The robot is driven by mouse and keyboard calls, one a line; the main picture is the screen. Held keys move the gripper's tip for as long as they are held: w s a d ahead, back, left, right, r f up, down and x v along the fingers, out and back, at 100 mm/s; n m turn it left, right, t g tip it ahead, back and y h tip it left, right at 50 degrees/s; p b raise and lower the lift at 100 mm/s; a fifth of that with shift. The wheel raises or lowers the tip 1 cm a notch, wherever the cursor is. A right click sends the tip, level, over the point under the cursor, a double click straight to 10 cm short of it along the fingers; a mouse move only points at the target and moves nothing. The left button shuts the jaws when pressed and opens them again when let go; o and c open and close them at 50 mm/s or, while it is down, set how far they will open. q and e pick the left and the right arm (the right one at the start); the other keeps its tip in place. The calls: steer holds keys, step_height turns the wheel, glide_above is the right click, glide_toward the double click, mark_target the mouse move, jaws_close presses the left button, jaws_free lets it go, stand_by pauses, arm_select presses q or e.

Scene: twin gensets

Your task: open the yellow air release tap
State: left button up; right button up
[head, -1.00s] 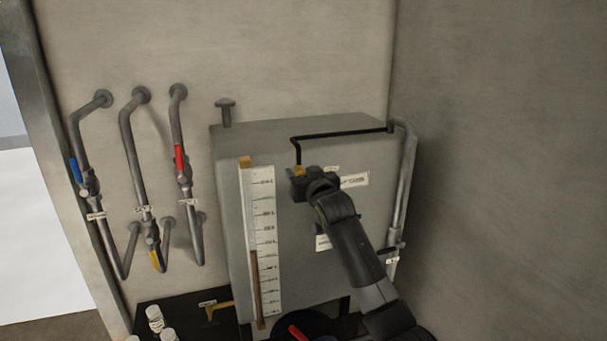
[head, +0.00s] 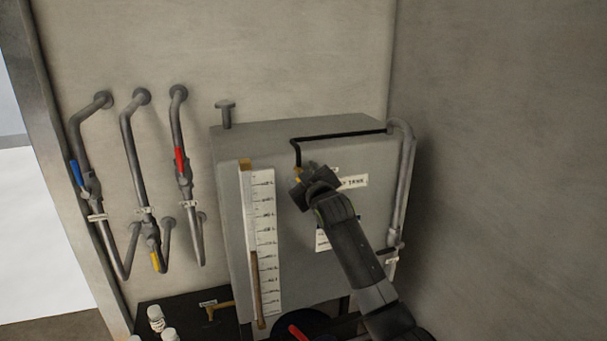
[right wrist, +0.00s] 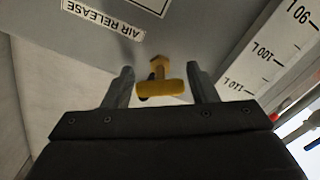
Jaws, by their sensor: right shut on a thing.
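The yellow air release tap (head: 297,171) is on the front of the grey tank (head: 232,190), at the lower end of a thin black pipe. In the head view my right gripper (head: 302,181) covers most of it. An "AIR RELEASE" label (right wrist: 104,34) is beside the tap. My left gripper is not in view.
A scale board (head: 263,240) stands on the tank front, left of my right arm. Pipes with a blue lever (head: 76,173), a red lever (head: 180,161) and a yellow lever (head: 155,262) run along the left wall. A grey pipe (head: 405,185) runs down the tank's right side.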

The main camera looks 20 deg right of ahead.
steer(key=n+p, duration=0.1)
steer(key=n, duration=0.4)
steer(key=shift+r+n, duration=0.1)
steer(key=shift+n, duration=0.2)
steer(key=n, duration=0.5)
steer(key=shift+p, duration=0.4)
steer(key=shift+n, duration=0.3)
steer(key=o, duration=1)
steer(key=shift+c, duration=0.2)
steer(key=shift+s, duration=0.1)
